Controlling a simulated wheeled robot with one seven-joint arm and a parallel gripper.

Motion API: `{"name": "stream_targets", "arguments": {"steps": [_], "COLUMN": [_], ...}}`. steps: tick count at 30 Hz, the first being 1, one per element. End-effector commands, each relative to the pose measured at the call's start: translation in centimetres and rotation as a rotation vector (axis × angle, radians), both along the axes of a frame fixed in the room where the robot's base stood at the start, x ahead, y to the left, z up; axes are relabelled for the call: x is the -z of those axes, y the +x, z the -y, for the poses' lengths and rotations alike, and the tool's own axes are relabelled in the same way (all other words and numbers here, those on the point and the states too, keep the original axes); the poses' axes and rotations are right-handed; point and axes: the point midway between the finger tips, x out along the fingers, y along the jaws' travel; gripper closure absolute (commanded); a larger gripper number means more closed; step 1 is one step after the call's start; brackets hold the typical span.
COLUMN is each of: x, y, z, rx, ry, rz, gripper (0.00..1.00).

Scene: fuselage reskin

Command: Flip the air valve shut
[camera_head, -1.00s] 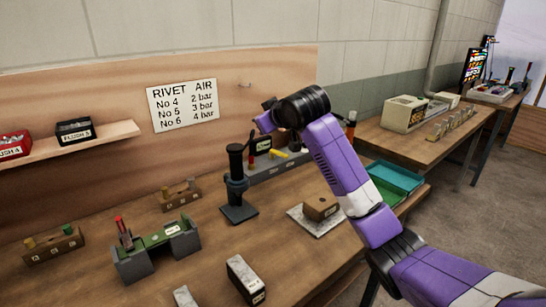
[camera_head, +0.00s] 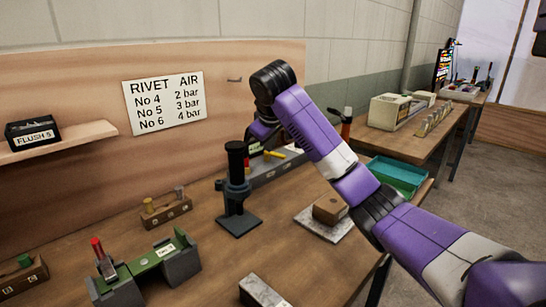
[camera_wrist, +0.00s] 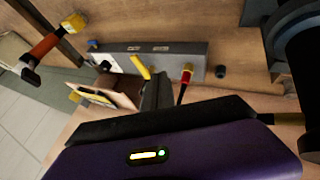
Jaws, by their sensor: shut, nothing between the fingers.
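A grey manifold block (camera_head: 285,172) stands at the back of the bench against the wooden backboard. A yellow lever (camera_head: 273,154), apparently the air valve handle, sits on it, partly hidden by my arm. In the wrist view the lever (camera_wrist: 141,66) stands out at a slant from the block (camera_wrist: 180,62). A red-tipped part (camera_wrist: 186,76) is to its right. My gripper (camera_wrist: 157,88) is shut and empty, its dark fingers pointing toward the block just below the lever in the picture. I cannot tell whether they touch it. In the head view my gripper (camera_head: 262,134) is largely hidden.
A dark upright press (camera_head: 237,190) stands left of the block. A brown box (camera_head: 330,208) on a pale plate lies in front of it. A red-and-black tool (camera_head: 346,122) is to the right. A teal tray (camera_head: 398,175) sits at the bench's right end. The bench front is partly clear.

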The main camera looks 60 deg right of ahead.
Motion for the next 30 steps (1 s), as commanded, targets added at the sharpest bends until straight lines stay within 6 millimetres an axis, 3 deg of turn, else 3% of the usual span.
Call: {"name": "stream_targets", "arguments": {"steps": [8,22,30], "x": [1.2,8.3,8.0], "y": [0.5,3.5,3.3], "z": [0.7,5.1,8.4], "rx": [0.002,0.002,0.000], "ry": [0.002,0.000,-0.001], "rz": [-0.001,-0.001,0.002], "gripper": [1.00,1.00,1.00]}}
